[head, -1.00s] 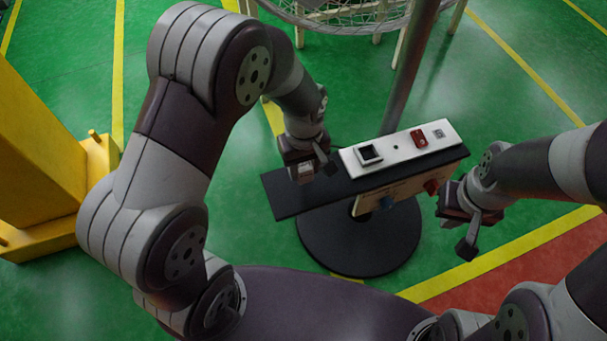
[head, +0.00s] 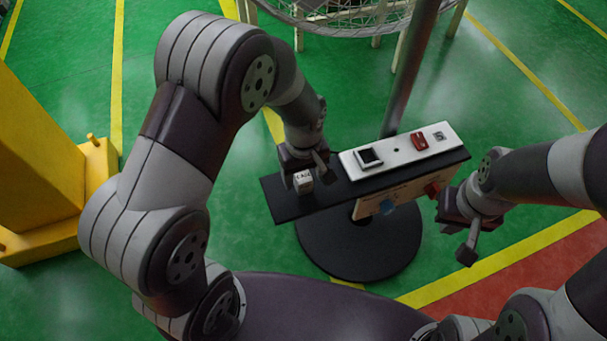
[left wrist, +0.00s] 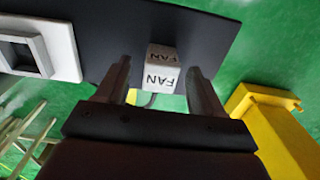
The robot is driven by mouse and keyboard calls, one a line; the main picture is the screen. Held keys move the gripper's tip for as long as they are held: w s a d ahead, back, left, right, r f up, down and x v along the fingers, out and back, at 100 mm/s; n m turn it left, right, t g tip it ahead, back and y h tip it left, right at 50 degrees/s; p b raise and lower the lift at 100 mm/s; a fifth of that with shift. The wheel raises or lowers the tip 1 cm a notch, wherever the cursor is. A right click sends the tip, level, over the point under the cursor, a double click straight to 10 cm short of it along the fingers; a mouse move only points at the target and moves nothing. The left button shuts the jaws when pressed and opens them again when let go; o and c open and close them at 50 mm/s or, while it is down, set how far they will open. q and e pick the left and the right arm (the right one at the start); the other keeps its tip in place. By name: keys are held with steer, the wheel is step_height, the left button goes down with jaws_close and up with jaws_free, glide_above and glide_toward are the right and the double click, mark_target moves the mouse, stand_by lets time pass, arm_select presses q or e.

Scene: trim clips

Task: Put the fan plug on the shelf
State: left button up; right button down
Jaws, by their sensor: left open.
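The fan plug is a small pale block (head: 303,180) marked FAN. It rests on the left part of the dark shelf (head: 284,203), left of the white panel. In the left wrist view the fan plug (left wrist: 162,68) shows between and just beyond the fingers of my left gripper (left wrist: 160,85), with gaps on both sides. My left gripper (head: 310,174) is open around or close to the plug at the shelf; the head view does not show contact clearly. My right gripper (head: 462,228) is off the shelf's right end, with no object visible in it; its opening is unclear.
A white panel (head: 395,150) with a black-framed socket (head: 369,157) and a red part (head: 419,140) sits on the shelf's right. A blue knob (head: 387,207) and a red knob (head: 433,189) are on the front. A grey pole (head: 415,60) rises behind; a yellow structure (head: 40,150) stands left.

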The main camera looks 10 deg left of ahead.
mark_target(302, 177)
arm_select(q)
step_height(302, 177, up, 11)
steer(key=p, duration=0.3)
steer(key=s+a+m+t, duration=0.1)
steer(key=s+a+m, duration=0.6)
steer(key=s, duration=0.1)
steer(key=shift+s+a+r, duration=0.15)
steer(key=shift+s+r, duration=0.1)
steer(key=shift+r, duration=0.05)
